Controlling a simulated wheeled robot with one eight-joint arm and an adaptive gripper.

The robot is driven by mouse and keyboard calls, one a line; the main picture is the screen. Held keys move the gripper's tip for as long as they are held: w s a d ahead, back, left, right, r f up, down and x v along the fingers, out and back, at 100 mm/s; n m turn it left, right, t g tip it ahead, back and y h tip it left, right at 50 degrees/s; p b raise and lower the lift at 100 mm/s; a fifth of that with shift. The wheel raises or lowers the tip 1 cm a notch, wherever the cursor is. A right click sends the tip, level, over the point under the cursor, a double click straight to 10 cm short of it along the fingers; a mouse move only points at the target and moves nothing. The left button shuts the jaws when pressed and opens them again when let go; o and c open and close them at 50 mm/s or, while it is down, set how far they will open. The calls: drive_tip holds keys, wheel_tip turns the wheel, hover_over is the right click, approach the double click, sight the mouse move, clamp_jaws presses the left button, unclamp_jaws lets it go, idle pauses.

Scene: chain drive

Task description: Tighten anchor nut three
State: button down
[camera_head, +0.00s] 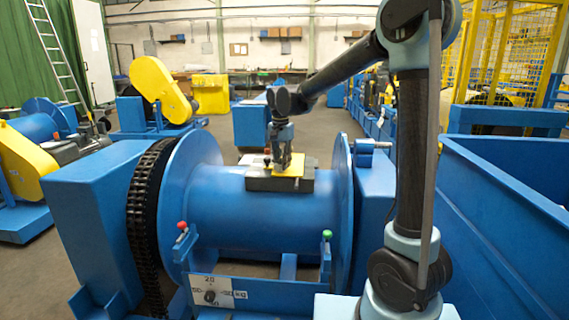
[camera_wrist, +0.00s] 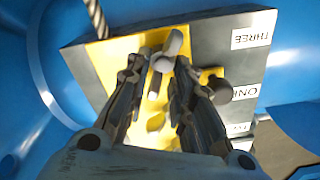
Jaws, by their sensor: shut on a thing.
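A grey wing-shaped nut (camera_wrist: 172,46) stands between my fingertips over a yellow plate (camera_wrist: 93,72) in the wrist view. My gripper (camera_wrist: 162,62) points down and is shut on this nut; in the head view my gripper (camera_head: 283,163) is above the plate on the drum. The plate lies on a dark block (camera_wrist: 255,60). The held nut is roughly level with the THREE label. A dark round knob (camera_wrist: 222,90) is near ONE.
The block (camera_head: 262,184) sits on a blue drum (camera_head: 240,222) with wide flanges. A rope (camera_wrist: 97,18) runs onto the plate's edge. A dark chain (camera_head: 145,225) rings the drum's left side. Red (camera_head: 182,226) and green (camera_head: 327,234) knobbed levers stand in front. A blue bin (camera_head: 510,215) is at right.

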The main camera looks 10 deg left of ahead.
drive_tip(key=m, duration=0.6)
drive_tip(key=shift+s+d, duration=0.15)
drive_tip(key=shift+d, duration=0.1)
drive_tip(key=m, duration=0.7)
drive_tip(key=shift+s+d, duration=0.1)
drive_tip(key=shift+s, duration=0.2)
drive_tip(key=c, duration=1.7)
unclamp_jaws()
drive_tip(key=r, duration=1.2)
drive_tip(key=shift+s+a, duration=0.2)
